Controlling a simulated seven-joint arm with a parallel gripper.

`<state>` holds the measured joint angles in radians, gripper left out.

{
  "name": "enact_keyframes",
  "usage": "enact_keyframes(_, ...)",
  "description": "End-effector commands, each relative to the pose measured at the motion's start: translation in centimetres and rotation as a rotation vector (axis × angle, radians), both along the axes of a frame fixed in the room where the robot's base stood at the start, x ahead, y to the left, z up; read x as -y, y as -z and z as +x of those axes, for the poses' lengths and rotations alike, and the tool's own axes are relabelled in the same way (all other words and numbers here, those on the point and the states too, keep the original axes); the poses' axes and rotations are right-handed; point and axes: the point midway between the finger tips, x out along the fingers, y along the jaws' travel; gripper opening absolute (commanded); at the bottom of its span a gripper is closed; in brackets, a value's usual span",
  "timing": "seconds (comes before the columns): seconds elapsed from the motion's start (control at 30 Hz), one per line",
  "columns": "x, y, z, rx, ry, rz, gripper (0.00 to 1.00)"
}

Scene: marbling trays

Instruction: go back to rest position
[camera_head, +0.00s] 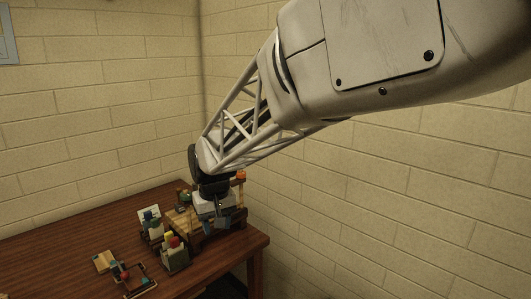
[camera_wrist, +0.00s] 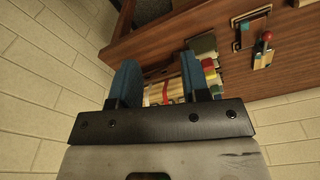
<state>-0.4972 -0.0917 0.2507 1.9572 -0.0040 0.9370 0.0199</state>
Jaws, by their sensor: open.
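My gripper (camera_head: 222,220) hangs at the end of the arm, over the back right corner of the table, in front of or above a wooden rack of items. In the wrist view my gripper (camera_wrist: 163,62) shows two blue fingers spread apart, with no object visibly clamped between them. Coloured sticks or bottles with red and yellow parts show beyond and between the fingers. The arm hides part of the rack in the head view.
The brown wooden table (camera_head: 60,250) fills the lower left. Near the gripper stand a holder with coloured tops (camera_head: 176,258) and a white card (camera_head: 149,213). A tan block (camera_head: 105,262) lies farther left. Brick walls (camera_head: 400,190) close in behind and right. The table's left part is clear.

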Motion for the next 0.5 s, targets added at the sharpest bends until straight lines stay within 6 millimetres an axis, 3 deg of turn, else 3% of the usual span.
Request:
enact_keyframes(0.1, 4.2, -1.3, -1.5, 0.013, 0.047, 0.006, 0.43)
enact_keyframes(0.5, 15.7, -3.6, -8.2, 0.053, 0.193, 0.020, 0.43)
